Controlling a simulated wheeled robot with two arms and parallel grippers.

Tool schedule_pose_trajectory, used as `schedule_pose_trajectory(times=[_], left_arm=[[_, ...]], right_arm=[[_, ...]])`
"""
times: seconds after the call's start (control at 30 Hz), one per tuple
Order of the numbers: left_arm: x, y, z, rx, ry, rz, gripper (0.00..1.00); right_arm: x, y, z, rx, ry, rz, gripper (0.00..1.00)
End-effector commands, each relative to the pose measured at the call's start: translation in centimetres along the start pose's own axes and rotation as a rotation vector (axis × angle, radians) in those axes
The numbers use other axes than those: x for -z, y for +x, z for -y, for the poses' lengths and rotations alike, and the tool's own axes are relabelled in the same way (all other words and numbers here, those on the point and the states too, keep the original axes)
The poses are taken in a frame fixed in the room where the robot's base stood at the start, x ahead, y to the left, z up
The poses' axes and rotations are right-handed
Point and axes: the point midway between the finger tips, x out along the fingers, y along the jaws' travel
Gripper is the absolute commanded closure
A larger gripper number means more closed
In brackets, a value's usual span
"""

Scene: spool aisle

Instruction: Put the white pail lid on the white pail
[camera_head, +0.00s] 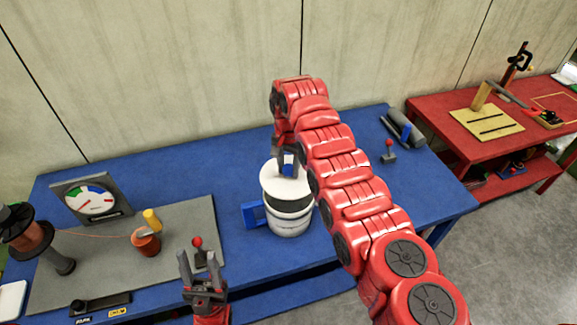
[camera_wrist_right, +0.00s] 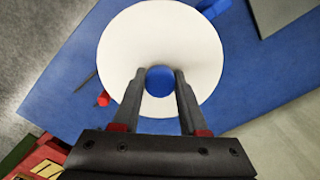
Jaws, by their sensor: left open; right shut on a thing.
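The white pail (camera_head: 290,224) stands upright on the blue table, with part of its dark inside showing at the front. The white pail lid (camera_head: 272,188) is over the pail, roughly level and apart from the front rim. Whether its back touches the rim I cannot tell. My right gripper (camera_head: 287,163) is shut on the lid's blue knob. In the right wrist view the gripper (camera_wrist_right: 160,76) has the knob (camera_wrist_right: 159,84) between its fingers, and the lid (camera_wrist_right: 205,55) hides the pail. My left gripper (camera_head: 200,263) is open and empty at the table's front.
A blue bracket-like thing (camera_head: 253,214) is beside the pail on the left. A grey board (camera_head: 120,255) with a dial (camera_head: 92,201), copper cup (camera_head: 146,242) and spool fills the left side. A small red-knobbed device (camera_head: 389,151) stands right. The blue table (camera_head: 430,198) has free room there.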

Motion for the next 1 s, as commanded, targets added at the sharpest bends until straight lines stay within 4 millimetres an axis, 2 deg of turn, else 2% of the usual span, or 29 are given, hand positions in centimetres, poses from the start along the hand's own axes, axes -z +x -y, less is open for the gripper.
schedule_pose_trajectory(times=[0.33,0.87,1.0], left_arm=[[-0.2,-1.1,-0.1,0.000,0.000,0.000,0.50],[-0.7,-4.2,-0.2,0.000,0.000,0.000,0.50],[-0.7,-4.4,-0.2,0.000,0.000,0.000,0.50]], right_arm=[[0.0,0.2,0.0,0.000,0.001,-0.002,1.00],[0.0,4.2,0.0,0.000,0.001,-0.002,1.00],[-0.1,5.1,0.0,-0.001,0.001,-0.001,1.00]])
